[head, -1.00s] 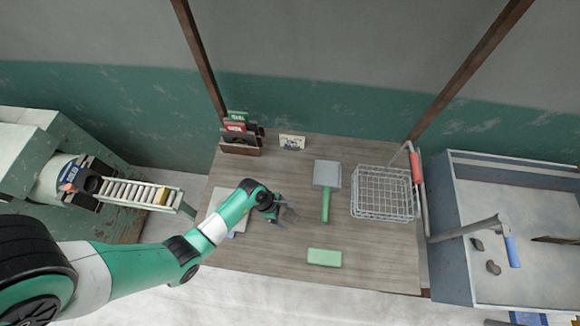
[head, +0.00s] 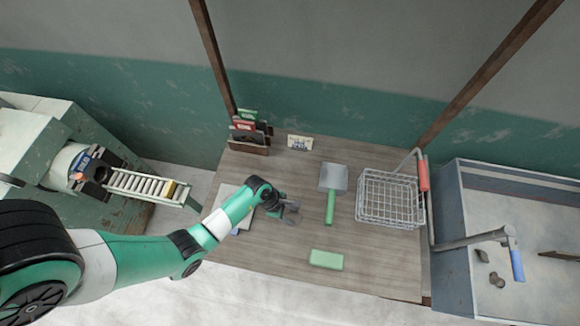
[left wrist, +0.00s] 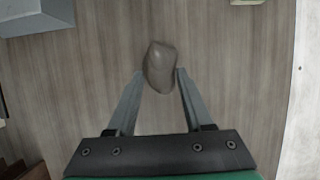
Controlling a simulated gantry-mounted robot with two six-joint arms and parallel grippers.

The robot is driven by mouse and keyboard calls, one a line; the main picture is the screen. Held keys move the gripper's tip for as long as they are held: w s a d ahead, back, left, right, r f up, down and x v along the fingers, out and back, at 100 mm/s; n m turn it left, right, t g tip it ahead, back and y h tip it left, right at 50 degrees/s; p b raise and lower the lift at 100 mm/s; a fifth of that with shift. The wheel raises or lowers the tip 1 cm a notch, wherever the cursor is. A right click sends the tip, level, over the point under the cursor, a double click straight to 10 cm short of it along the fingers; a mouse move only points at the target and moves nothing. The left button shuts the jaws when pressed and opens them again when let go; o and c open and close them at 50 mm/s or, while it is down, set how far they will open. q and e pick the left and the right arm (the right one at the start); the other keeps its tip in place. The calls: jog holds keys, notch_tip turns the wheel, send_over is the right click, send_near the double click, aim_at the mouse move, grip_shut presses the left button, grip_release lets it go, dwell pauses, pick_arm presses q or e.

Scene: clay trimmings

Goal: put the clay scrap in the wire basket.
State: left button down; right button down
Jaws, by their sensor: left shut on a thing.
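The clay scrap (left wrist: 160,67) is a grey-brown rounded lump between the fingertips of my left gripper (left wrist: 155,80) in the left wrist view. The gripper is shut on it, above the wooden table. In the head view my left gripper (head: 291,213) is over the middle-left of the table, left of the grey scoop; the scrap is too small to make out there. The wire basket (head: 390,217) stands at the table's right side, well to the right of the gripper. It looks empty. My right gripper is not in view.
A rack (head: 249,147) and a small card (head: 299,142) stand at the back. A grey trough (head: 490,250) is beyond the table's right edge.

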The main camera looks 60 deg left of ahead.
aim_at(289, 217)
pick_arm(q)
jog(key=r+p, duration=0.1)
jog(key=d+r+p, duration=0.1)
jog(key=r, duration=0.1)
jog(key=s+d+r, duration=0.1)
jog(key=r, duration=0.1)
jog(key=shift+r+p, duration=0.25)
jog(key=shift+p, duration=0.15)
jog(key=s+d+r+p, duration=0.6)
jog(key=d+p, duration=0.4)
jog(key=p, duration=0.7)
jog(key=shift+r, duration=0.3)
jog(key=shift+s, duration=0.1)
